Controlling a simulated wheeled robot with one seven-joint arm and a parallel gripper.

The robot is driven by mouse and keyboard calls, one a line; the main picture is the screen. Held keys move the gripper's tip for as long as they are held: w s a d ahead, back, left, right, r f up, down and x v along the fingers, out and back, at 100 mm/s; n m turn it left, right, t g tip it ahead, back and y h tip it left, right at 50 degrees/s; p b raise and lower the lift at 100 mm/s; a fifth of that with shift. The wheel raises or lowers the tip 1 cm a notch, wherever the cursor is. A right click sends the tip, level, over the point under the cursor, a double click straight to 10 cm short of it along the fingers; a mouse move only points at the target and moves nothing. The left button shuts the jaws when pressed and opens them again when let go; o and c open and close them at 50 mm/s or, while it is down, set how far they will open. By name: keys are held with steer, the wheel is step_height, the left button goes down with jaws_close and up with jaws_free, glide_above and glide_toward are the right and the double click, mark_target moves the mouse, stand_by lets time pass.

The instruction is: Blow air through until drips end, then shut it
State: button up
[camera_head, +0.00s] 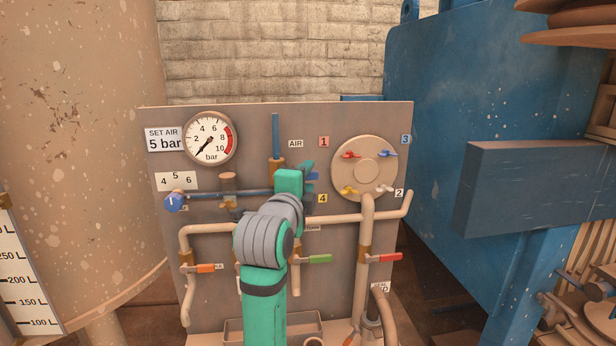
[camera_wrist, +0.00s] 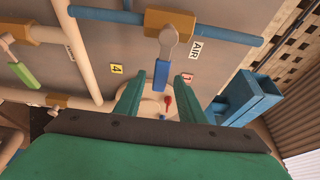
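My gripper (camera_wrist: 159,82) is open, its two teal fingers on either side of the lower end of a blue valve handle (camera_wrist: 161,73), with gaps visible on both sides. This handle belongs to the brass valve beside the AIR label (camera_wrist: 195,49). In the head view my gripper (camera_head: 307,173) and arm cover most of that valve; a bit of blue handle (camera_head: 313,176) shows. The pressure gauge (camera_head: 210,138) has its needle at the low end, below 2 bar. A blue regulator knob (camera_head: 173,202) sits at the left of the air pipe. No drips can be made out.
The round plate (camera_head: 367,167) carries red, blue, yellow and white small levers. Orange (camera_head: 206,268), green (camera_head: 320,259) and red (camera_head: 390,257) valve handles sit lower on the panel. A tray (camera_head: 232,332) is at the bottom. A blue press body (camera_head: 440,90) stands right.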

steer(key=shift+x, duration=1.1)
jaws_close()
